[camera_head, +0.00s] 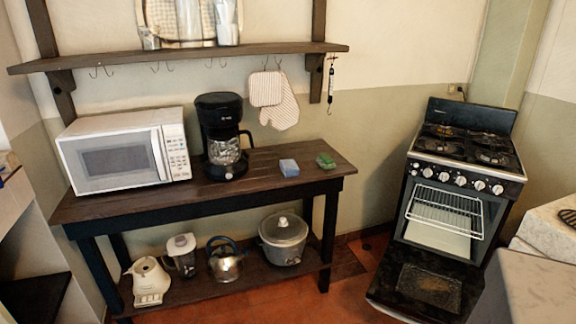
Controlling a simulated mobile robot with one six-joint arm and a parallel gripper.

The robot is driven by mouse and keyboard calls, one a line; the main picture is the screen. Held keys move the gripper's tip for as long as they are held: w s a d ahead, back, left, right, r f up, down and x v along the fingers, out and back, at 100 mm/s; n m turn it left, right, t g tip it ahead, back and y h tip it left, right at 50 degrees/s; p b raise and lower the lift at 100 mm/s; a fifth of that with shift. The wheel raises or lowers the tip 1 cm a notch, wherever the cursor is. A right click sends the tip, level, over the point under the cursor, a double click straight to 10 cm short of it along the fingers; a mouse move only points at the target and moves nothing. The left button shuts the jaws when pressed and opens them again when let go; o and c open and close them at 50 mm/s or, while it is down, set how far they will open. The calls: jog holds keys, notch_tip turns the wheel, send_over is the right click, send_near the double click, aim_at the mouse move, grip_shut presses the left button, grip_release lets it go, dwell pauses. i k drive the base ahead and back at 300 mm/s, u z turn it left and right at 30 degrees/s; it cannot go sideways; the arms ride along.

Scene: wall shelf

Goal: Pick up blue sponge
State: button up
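A small blue sponge (289,168) lies on the dark wooden table (247,186), right of the coffee maker and left of a green item. It looks like a small light-blue block, and nothing covers it. My gripper is not in view, so its place relative to the sponge does not show.
A black coffee maker (221,135) and a white microwave (125,152) stand left of the sponge. A green item (325,161) lies to its right. Oven mitts (279,108) hang above, under a wall shelf (180,55). The stove's (440,200) oven door hangs open.

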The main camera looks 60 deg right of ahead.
aim_at(289, 167)
jog(key=z, duration=0.45)
jog(key=i, duration=0.5)
jog(key=z, duration=0.75)
jog(key=i, duration=0.4)
jog(key=z, duration=0.2)
